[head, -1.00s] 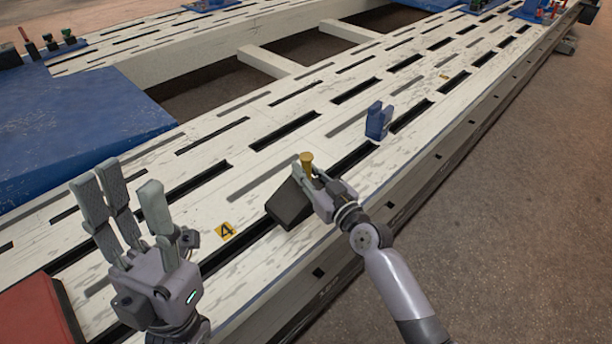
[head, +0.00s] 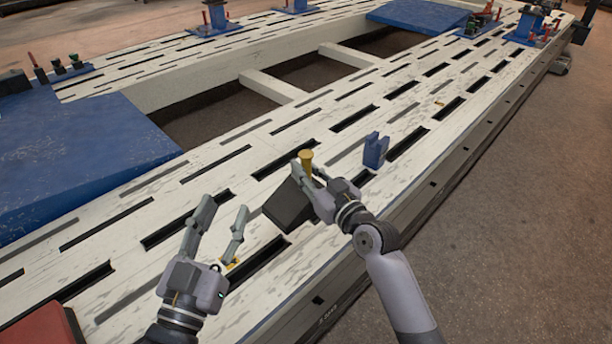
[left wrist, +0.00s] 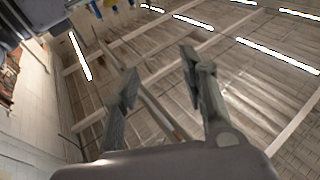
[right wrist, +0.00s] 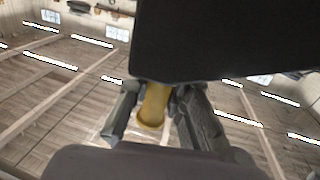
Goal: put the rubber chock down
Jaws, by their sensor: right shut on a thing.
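The rubber chock (head: 289,207) is a black block with a yellow handle (head: 306,160). In the head view it is over the slotted pale bench, tilted; I cannot tell whether it touches the surface. My right gripper (head: 312,178) is shut on the chock by its handle. In the right wrist view the black block (right wrist: 225,40) fills the top, and the handle (right wrist: 154,104) shows between the fingers (right wrist: 152,98). My left gripper (head: 226,207) is open and empty, left of the chock, fingers raised; its spread fingers show in the left wrist view (left wrist: 160,75).
The frame bench (head: 345,190) has many slots and open bays behind. A blue forked block (head: 375,151) stands on it right of the chock. A blue plate (head: 75,155) lies at left and a red block (head: 42,328) at lower left. Bench between is mostly clear.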

